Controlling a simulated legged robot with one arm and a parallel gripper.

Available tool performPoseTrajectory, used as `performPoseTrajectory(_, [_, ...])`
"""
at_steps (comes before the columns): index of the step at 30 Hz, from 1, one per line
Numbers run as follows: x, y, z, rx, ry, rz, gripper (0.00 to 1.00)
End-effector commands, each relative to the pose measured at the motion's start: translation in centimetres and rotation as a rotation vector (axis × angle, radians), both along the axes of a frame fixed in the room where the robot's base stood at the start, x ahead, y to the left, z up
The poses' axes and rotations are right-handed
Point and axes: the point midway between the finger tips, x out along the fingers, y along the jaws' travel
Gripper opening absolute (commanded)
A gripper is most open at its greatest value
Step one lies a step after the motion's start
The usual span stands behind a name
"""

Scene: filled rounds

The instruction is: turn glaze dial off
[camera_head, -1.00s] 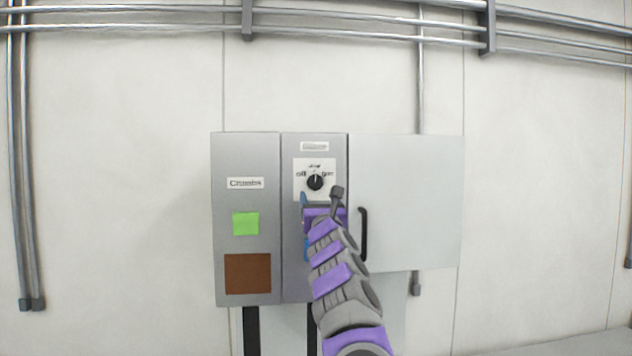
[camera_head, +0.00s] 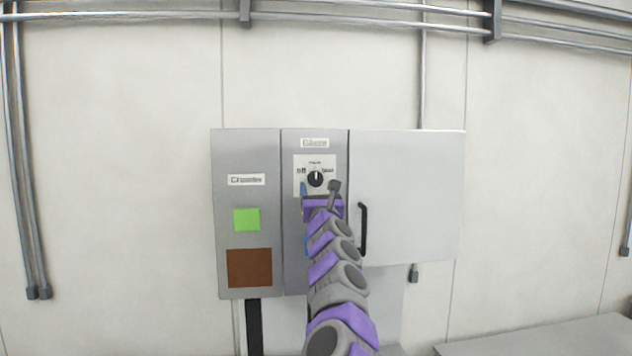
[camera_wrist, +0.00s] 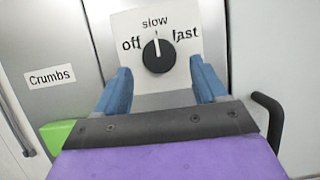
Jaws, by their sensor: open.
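The glaze dial (camera_head: 315,179) is a round black knob on a white plate marked off, slow and fast. The plate sits on the middle grey panel under a small label that seems to read Glaze (camera_head: 315,143). In the wrist view the dial's (camera_wrist: 158,56) white pointer line points up, near slow. My gripper (camera_wrist: 160,88) has two blue fingers, spread apart just below the knob on either side, with nothing between them. In the head view my gripper (camera_head: 318,190) is in front of the panel below the dial, partly hidden by my arm.
The left panel, labelled Crumbs (camera_head: 246,180), has a green square (camera_head: 246,220) and a brown square (camera_head: 249,268). A pale door (camera_head: 410,190) with a black handle (camera_head: 363,230) is right of the dial, close to my arm. A grey surface (camera_head: 560,340) is at lower right.

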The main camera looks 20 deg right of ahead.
Motion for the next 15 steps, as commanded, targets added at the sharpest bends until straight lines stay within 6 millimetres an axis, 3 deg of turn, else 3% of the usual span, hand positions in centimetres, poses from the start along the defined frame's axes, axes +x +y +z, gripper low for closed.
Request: performPoseTrajectory(15, [2.4,-0.8,1.2,-0.002,0.001,-0.001,0.71])
